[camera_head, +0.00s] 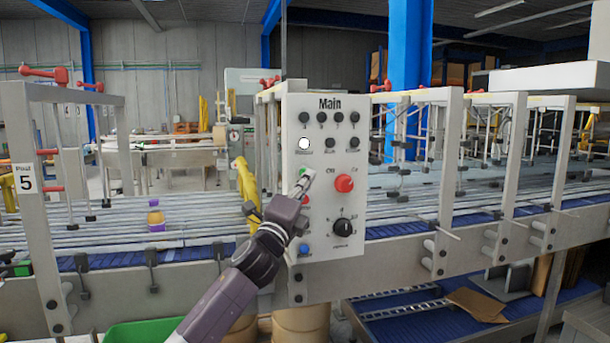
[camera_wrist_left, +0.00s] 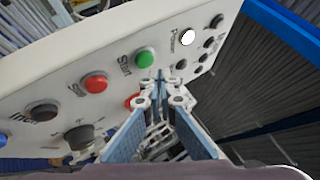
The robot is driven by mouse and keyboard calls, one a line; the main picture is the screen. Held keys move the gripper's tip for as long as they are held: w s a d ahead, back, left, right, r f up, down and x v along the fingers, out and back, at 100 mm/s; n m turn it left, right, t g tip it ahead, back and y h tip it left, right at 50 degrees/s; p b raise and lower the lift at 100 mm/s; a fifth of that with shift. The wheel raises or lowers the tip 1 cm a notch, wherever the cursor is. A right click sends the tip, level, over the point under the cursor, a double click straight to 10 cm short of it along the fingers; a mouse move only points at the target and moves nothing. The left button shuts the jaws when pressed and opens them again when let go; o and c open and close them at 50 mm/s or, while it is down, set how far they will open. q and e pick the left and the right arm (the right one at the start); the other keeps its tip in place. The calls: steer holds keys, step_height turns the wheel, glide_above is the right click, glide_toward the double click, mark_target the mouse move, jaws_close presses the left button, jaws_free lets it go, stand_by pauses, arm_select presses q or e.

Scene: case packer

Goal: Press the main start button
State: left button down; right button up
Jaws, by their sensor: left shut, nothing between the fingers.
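The white control panel (camera_head: 325,262) headed "Main" stands in the middle of the head view. Its green button, labelled "Start" in the left wrist view (camera_wrist_left: 145,57), is mostly hidden behind my fingertips in the head view. My left gripper (camera_head: 305,178) is shut and empty, its tips in front of the panel close to the green button. In the left wrist view the shut fingertips (camera_wrist_left: 160,76) appear just beside and below the green button; I cannot tell whether they touch the panel. A red button (camera_wrist_left: 95,82) sits beside it. My right gripper is not in view.
A white lit button (camera_head: 304,144) labelled "Power", a large red button (camera_head: 344,183), a black knob (camera_head: 342,227) and a blue button (camera_head: 304,249) are also on the panel.

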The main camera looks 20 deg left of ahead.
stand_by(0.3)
arm_select(q)
steer(key=shift+w+a, duration=0.25)
steer(key=shift+w, duration=0.1)
steer(key=shift+w+a+r, duration=0.1)
steer(key=shift+w+a, duration=0.2)
steer(key=shift+w, duration=0.1)
stand_by(0.9)
steer(key=shift+s, duration=0.1)
steer(key=shift+s+d, duration=0.5)
steer(key=shift+s, duration=0.15)
steer(key=s+d, duration=0.1)
steer(key=s, duration=0.1)
steer(key=s+d+p, duration=0.1)
steer(key=s, duration=0.1)
steer(key=shift+d, duration=0.4)
steer(key=shift+f, duration=0.2)
stand_by(0.4)
